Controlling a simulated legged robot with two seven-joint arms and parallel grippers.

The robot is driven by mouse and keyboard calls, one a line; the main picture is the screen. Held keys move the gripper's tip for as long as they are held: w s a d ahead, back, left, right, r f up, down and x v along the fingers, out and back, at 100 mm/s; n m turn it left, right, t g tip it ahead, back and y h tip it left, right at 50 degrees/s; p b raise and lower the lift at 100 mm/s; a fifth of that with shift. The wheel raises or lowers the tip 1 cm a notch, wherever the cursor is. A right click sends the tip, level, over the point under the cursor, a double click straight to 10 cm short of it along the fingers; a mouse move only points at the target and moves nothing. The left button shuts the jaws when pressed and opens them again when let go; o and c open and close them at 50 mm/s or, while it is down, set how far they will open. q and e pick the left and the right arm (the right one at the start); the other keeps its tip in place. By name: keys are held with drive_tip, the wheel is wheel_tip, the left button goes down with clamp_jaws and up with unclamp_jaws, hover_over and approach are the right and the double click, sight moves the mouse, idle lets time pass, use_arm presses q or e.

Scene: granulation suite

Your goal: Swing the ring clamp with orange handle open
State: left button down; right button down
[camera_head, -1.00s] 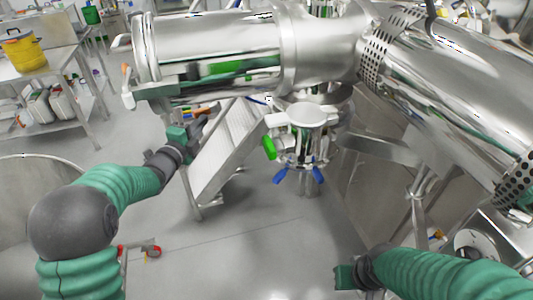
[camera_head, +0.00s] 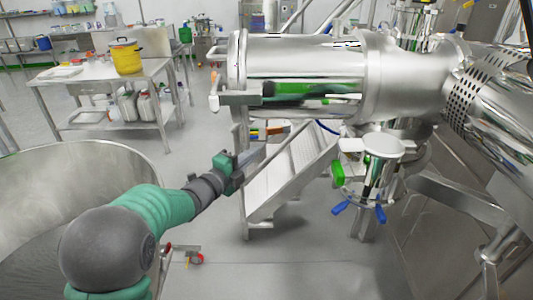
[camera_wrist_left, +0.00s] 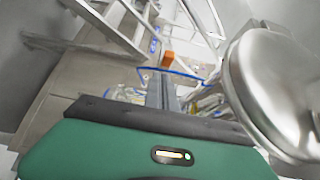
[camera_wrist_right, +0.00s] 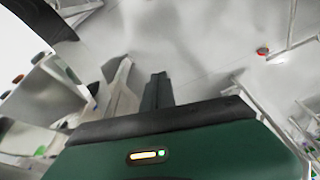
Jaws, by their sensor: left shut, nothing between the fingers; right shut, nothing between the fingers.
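The ring clamp (camera_head: 235,62) sits around the left end of the large steel cylinder. A small lever with an orange tip (camera_head: 214,76) stands out at its left side; whether the clamp is latched is too small to tell. My left gripper (camera_head: 246,163) is shut and empty, below the cylinder's left end and apart from the clamp. In the left wrist view its closed fingers (camera_wrist_left: 160,90) point toward a small orange piece (camera_wrist_left: 167,58), which I cannot identify surely. My right gripper (camera_wrist_right: 157,88) is shut and empty in the right wrist view, over open floor, and outside the head view.
A valve with a green handle (camera_head: 337,173) and blue levers hangs to the right. A large open steel vessel (camera_head: 60,165) is at the left. A table with a yellow bucket (camera_head: 126,58) stands behind, with clear floor between.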

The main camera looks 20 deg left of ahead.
use_arm(q)
drive_tip(key=s+a+f+n+g+y, duration=0.1)
drive_tip(key=s+f+n+g+y, duration=0.45)
drive_tip(key=s+f+n, duration=0.55)
drive_tip(key=s+d+f+n+g, duration=0.3)
drive_tip(key=s+f+n+g, duration=0.1)
drive_tip(key=s, duration=0.7)
drive_tip(key=s+d+f+n+g, duration=0.3)
drive_tip(key=s+f+n+g, duration=0.2)
drive_tip(key=s+f, duration=0.4)
drive_tip(key=shift+s+n, duration=0.8)
drive_tip(key=shift+s, duration=0.35)
drive_tip(key=shift+r, duration=0.1)
